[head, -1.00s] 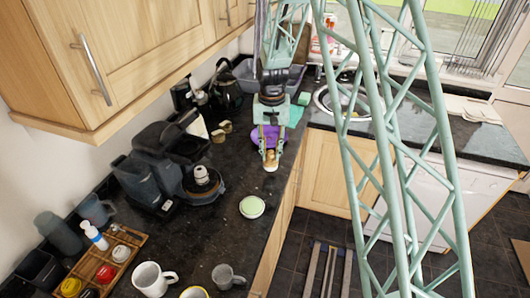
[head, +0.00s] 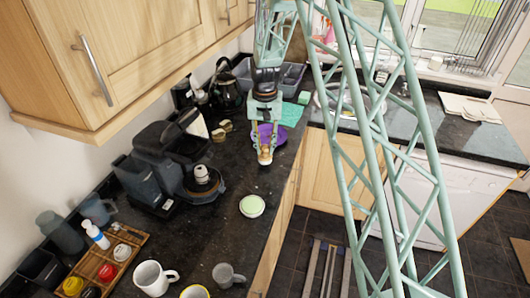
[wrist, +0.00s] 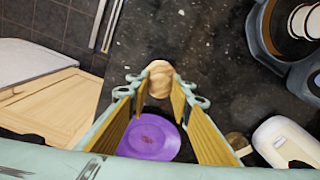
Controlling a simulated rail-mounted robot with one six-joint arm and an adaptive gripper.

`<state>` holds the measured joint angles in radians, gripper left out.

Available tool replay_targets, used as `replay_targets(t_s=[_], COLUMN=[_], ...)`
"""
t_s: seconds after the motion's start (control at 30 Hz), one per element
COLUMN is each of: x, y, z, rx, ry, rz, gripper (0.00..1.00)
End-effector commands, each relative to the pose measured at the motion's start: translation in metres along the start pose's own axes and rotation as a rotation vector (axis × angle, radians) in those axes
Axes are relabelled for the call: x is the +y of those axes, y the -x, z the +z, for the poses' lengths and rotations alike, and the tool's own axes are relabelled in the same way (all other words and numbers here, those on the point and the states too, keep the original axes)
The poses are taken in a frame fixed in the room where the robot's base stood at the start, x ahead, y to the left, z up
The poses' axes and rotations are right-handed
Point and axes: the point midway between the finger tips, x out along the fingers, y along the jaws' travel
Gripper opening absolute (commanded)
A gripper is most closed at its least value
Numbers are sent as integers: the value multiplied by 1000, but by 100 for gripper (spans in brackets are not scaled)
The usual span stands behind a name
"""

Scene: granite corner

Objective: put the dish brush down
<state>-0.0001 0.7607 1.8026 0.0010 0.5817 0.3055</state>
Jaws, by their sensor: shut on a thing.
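The dish brush shows as a rounded tan wooden piece (wrist: 160,79) between my fingertips in the wrist view. In the head view a small tan-and-white bit of it (head: 265,158) shows at the end of my gripper (head: 265,150). My gripper is shut on it and points down over the dark granite counter (head: 215,245). The rest of the brush is hidden by the fingers. I cannot tell whether it touches the counter.
A purple plate (head: 275,138) lies just behind my gripper. A pale green round dish (head: 252,206) lies nearer the front. A black coffee machine (head: 165,165) stands left, with mugs (head: 151,278) and a wooden tray (head: 105,262) in front. The counter edge is close on the right.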

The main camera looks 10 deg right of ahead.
Motion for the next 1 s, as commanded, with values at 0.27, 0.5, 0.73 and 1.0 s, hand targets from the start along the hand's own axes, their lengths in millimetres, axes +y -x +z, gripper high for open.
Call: replay_targets(t_s=[0.27, 0.5, 0.73, 1.0], x=[0, 0, 0, 0], y=[-23, -27, -28, -30], z=[0, 0, 0, 0], rx=[-1, 0, 0, 0], ry=[0, 0, 0, 0], rz=[0, 0, 0, 0], gripper=[9, 9, 9, 33])
